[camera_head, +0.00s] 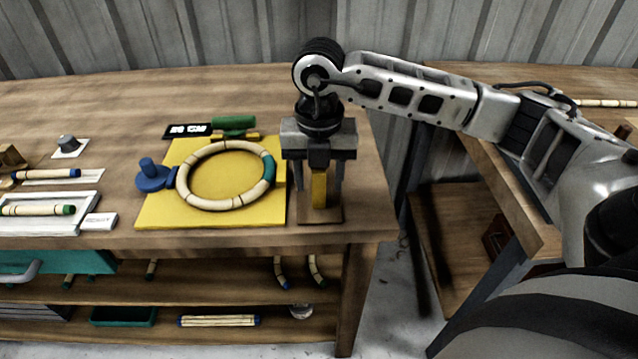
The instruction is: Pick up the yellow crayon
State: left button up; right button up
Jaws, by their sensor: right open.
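The yellow crayon (319,187) stands upright on a small brown base (320,214) near the right front corner of the wooden table. My right gripper (319,190) points straight down over it. Its two fingers are open, one on the left and one on the right of the crayon, with gaps that look narrow. The crayon's upper end is hidden behind the gripper body, and I cannot tell whether a finger touches it. My left gripper is not in view.
A yellow board (160,212) with a rattan ring (208,149), a blue clamp (151,177) and a green-handled tool (234,123) lies just left of my right gripper. A white tray (85,222) is at far left. The table's front edge (220,240) and right edge are close.

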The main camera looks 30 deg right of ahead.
jog(key=shift+f, duration=0.7)
grip_shut()
jog(key=shift+r, duration=0.2)
jog(key=shift+r, duration=0.3)
notch_tip(320, 180, up, 2)
jog(key=shift+r, duration=0.1)
jog(key=s+a+r, duration=0.2)
jog(key=s+r, duration=0.3)
jog(key=s, duration=0.1)
jog(key=s+a+r, duration=0.2)
jog(key=s+r, duration=0.3)
jog(key=s, duration=0.2)
jog(key=shift+s+a+b, duration=0.15)
jog(key=shift+a+b, duration=0.15)
jog(key=shift+b, duration=0.1)
